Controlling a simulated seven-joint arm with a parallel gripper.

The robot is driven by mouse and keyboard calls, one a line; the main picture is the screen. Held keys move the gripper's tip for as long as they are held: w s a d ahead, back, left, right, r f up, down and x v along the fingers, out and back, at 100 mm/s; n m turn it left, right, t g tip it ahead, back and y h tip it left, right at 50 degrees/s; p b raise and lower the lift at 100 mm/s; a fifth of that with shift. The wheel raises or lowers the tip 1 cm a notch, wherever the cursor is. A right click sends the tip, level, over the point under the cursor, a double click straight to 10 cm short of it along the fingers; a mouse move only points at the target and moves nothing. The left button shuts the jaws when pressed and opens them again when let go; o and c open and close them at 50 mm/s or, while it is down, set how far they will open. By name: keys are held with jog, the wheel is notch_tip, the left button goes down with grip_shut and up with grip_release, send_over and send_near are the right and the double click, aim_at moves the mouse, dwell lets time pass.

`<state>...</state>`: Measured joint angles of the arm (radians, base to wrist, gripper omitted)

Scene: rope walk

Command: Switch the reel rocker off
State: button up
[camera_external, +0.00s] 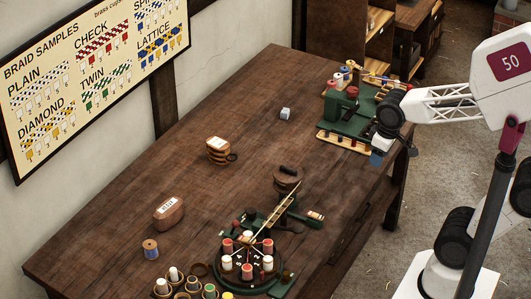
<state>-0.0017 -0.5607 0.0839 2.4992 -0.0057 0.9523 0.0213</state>
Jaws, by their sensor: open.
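A green machine (339,121) with red knobs and spools stands at the far right end of the table, and I take it to be the reel. I cannot make out its rocker switch or which way it is set. My gripper (377,159) is at the end of my arm, beside the machine's right front side, above the table's right edge. It is open, with nothing seen between its fingers. I cannot tell whether it touches the machine. My wrist hides part of the machine's right side.

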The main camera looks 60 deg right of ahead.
jog(key=w+a+f+g, duration=0.2)
jog(key=w+f+g, duration=0.1)
jog(key=w+f, duration=0.55)
jog(key=g, duration=0.4)
send_near(321, 217)
jog(key=shift+s, duration=0.2)
jog(key=shift+f, duration=0.15)
jog(key=shift+x, duration=3.85)
jog(key=shift+t, duration=0.3)
jog(key=shift+w, duration=0.1)
grip_shut()
